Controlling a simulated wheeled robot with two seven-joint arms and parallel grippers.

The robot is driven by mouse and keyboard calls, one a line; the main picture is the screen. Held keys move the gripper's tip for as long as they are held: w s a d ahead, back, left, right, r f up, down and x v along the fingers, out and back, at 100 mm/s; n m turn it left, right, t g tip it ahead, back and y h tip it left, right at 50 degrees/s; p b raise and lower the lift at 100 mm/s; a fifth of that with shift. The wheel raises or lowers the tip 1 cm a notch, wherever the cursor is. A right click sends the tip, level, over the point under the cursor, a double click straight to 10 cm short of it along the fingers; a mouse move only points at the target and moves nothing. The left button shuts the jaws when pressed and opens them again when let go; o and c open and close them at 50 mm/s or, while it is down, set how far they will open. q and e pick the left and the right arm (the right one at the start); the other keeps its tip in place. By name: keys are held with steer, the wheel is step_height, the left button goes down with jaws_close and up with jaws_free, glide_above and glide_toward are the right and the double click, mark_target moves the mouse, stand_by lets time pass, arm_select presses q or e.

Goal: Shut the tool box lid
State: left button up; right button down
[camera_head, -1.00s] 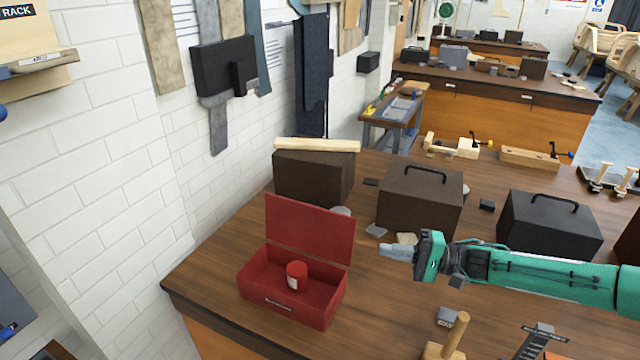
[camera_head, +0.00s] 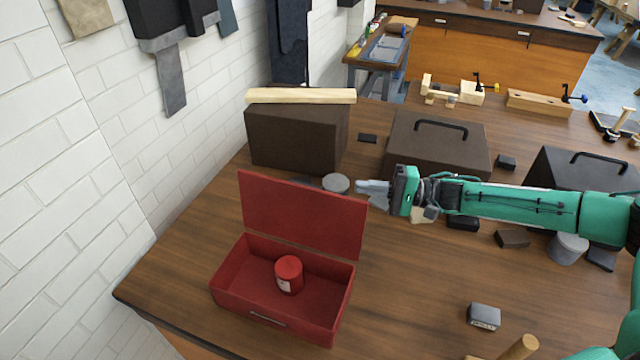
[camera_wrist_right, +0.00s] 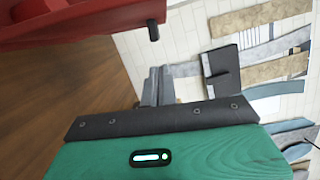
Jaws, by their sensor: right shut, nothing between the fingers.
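The red tool box (camera_head: 228,290) stands open on the wooden workbench, its lid (camera_head: 300,218) raised upright at the back. A red can with a pale label (camera_head: 289,275) stands inside the box. My right gripper (camera_head: 362,187) is shut and empty. In the head view its fingertips are beside the lid's upper right corner; whether they touch it I cannot tell. In the right wrist view the gripper's fingers (camera_wrist_right: 154,88) show below a red part of the tool box (camera_wrist_right: 100,22), with a gap between them in the picture. My left gripper is not in view.
A dark brown box (camera_head: 297,137) with a wooden strip (camera_head: 300,96) on top stands behind the lid. A grey round tin (camera_head: 336,183) sits behind the lid's right corner. Dark handled boxes (camera_head: 437,150) stand farther right.

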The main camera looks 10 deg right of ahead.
steer(key=p+x, duration=0.3)
steer(key=x, duration=0.7)
steer(key=shift+w+f+p, duration=0.3)
steer(key=shift+f+p, duration=0.05)
steer(key=shift+w, duration=0.1)
